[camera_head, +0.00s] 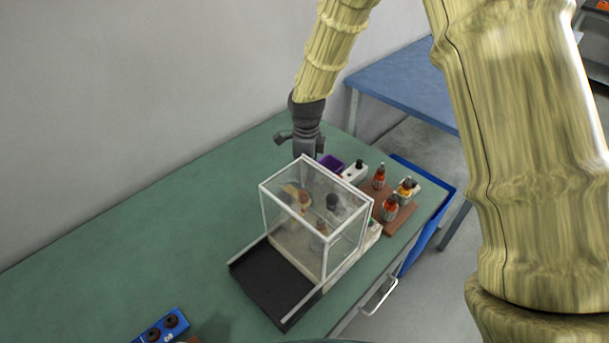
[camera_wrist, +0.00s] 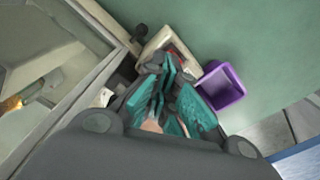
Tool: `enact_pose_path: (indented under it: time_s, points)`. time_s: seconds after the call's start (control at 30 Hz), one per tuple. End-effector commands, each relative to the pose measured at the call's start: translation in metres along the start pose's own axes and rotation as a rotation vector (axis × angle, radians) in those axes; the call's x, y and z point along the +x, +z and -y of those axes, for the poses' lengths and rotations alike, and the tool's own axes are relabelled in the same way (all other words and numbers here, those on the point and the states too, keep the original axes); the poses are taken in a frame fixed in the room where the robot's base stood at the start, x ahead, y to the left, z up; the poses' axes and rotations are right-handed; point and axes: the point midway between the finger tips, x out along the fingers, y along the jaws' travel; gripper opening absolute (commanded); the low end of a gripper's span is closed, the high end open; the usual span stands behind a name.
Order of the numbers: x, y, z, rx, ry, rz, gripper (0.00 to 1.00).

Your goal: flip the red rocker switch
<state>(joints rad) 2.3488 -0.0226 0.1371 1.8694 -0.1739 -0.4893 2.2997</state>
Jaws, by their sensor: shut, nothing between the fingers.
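In the wrist view, a cream box (camera_wrist: 160,42) sits on the green table just beyond my fingers. A small red patch (camera_wrist: 178,50) shows on it, probably the red rocker switch. My fingers partly cover it, so its tilt cannot be told. My gripper (camera_wrist: 170,88) has teal finger pads, is shut and empty, and is close to the box. Whether it touches the box is unclear. In the head view, my gripper (camera_head: 308,150) points down behind the clear case, and I cannot make out the switch.
The clear case (camera_head: 264,200) with a white frame stands right beside my gripper. A purple bin (camera_wrist: 222,86) is on its other side. A cream box with a black knob (camera_head: 355,171) and several orange-and-black items on a brown board (camera_head: 399,220) stand to the right.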

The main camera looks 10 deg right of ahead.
Motion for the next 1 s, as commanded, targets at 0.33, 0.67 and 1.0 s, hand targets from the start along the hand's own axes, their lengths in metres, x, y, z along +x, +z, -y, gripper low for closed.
enact_pose_path:
  time_s: [0.33,0.67,1.0]
  points:
    - [-0.024,0.000,0.000,0.000,-0.001,0.000,0.00]
    - [-0.044,0.000,0.000,-0.001,-0.001,-0.001,0.00]
    - [-0.064,0.000,0.000,0.000,-0.001,-0.001,0.00]
